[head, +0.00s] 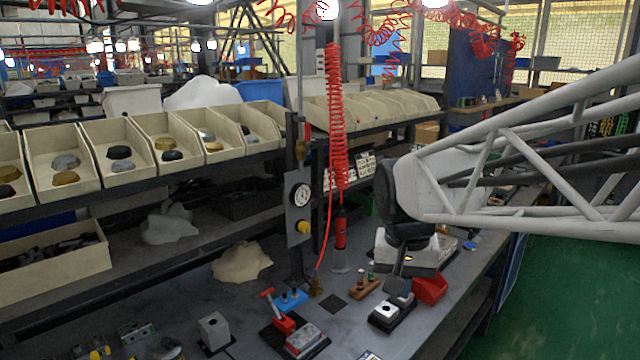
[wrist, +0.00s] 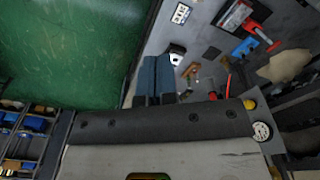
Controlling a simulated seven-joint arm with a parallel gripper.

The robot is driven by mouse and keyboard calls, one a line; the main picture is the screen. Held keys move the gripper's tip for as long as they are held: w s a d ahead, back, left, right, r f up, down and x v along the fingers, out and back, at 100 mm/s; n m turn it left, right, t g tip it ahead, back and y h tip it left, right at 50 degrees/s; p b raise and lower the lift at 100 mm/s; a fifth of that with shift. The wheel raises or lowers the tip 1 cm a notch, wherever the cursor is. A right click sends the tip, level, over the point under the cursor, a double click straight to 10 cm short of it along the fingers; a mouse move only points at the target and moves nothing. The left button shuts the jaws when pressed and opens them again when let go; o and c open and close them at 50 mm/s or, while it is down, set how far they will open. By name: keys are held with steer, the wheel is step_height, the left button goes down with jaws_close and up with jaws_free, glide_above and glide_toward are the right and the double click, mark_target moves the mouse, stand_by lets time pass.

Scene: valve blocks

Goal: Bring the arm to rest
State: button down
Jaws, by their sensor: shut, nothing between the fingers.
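My gripper (head: 398,287) points down over the bench's right part in the head view. In the wrist view its two blue-grey fingers (wrist: 155,62) lie side by side, shut and empty. A pale block (head: 385,311) on a dark base is just beside the fingertips in the head view; I cannot tell the exact gap. A grey valve block with a red handle (head: 304,340) lies further left on the bench. A grey block (head: 213,331) stands left of that.
A red bin (head: 431,289), a wooden peg holder (head: 364,288) and a blue peg holder (head: 291,300) are near the arm. A post carries a gauge (head: 300,194). A red coiled hose (head: 337,120) hangs left of the arm. Green floor (head: 570,300) lies right of the bench.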

steer(key=s+d+f+n+t, duration=0.1)
steer(key=s+d+f, duration=0.1)
steer(key=s, duration=0.5)
steer(key=s+d+f+n, duration=0.1)
steer(key=s+d+f, duration=0.1)
steer(key=s, duration=0.5)
steer(key=shift+s+d+f+t, duration=0.3)
steer(key=shift+d+f+t, duration=0.1)
steer(key=shift+f, duration=0.05)
